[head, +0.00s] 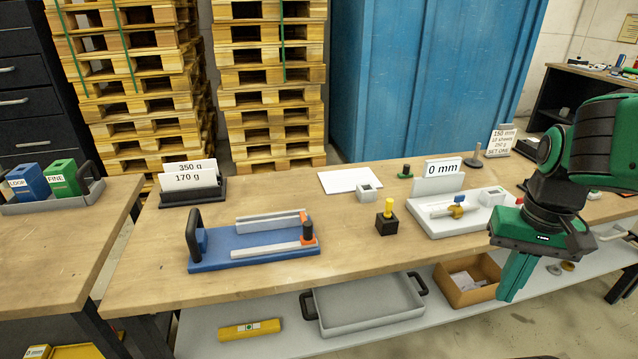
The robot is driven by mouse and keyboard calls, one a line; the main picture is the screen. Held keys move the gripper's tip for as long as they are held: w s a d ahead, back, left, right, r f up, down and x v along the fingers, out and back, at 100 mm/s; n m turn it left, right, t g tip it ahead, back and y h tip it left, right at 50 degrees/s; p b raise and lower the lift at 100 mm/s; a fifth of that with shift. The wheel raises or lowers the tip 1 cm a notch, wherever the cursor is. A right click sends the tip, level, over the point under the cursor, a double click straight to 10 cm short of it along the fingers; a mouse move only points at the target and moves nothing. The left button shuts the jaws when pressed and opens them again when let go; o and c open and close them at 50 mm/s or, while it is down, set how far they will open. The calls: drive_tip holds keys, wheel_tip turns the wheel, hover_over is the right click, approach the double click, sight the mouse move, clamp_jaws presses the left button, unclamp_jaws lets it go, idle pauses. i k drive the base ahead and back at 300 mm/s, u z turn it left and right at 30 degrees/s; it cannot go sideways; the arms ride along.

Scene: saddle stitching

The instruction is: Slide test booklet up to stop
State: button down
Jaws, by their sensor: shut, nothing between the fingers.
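A flat white sheet-like piece (349,180), possibly the test booklet, lies near the table's back edge. A pale base plate (440,230) on the right carries an upright grey plate (437,184), which may be the stop, with a "0 mm" sign (443,168) behind it. A brass piece with a blue part (457,210) sits on this base. I cannot tell for certain which piece is the booklet. My gripper (509,293) is shut and empty, pointing down in front of the pale base at the right, apart from it.
A blue fixture (210,262) with pale rails and a black handle stands at left. A black block with yellow knob (387,221) and small grey block (367,193) stand mid-table. A card rack (190,195) is back left. The table's (340,280) front middle is clear.

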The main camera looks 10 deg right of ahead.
sight(346, 181)
drive_tip(key=u, duration=0.1)
drive_tip(key=i, duration=1)
drive_tip(key=z, duration=0.1)
